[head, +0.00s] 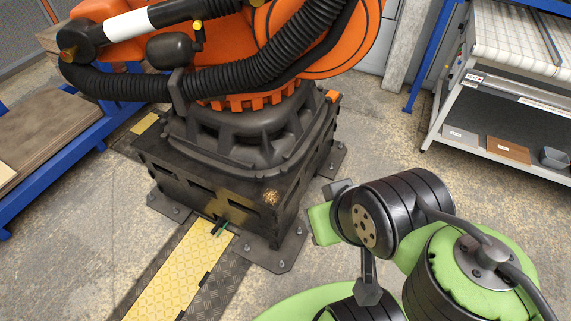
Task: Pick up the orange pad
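No thing in the head view is clearly the orange pad. A flat brown-orange piece (508,150) with a small white label lies on the lower shelf of the rack at right. A small bright orange piece (333,96) shows at the rear right corner of the dark robot base. I cannot tell whether either is the pad. My green and black arm fills the lower right, well apart from the shelf. The fingers of my gripper do not show.
A large orange industrial robot (265,195) on a dark bolted base stands centre left. The rack (435,125) at right also holds a grey piece (460,136) and a dark grey container (556,158). A blue-framed bench (60,170) stands at left. Bare floor lies before the rack.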

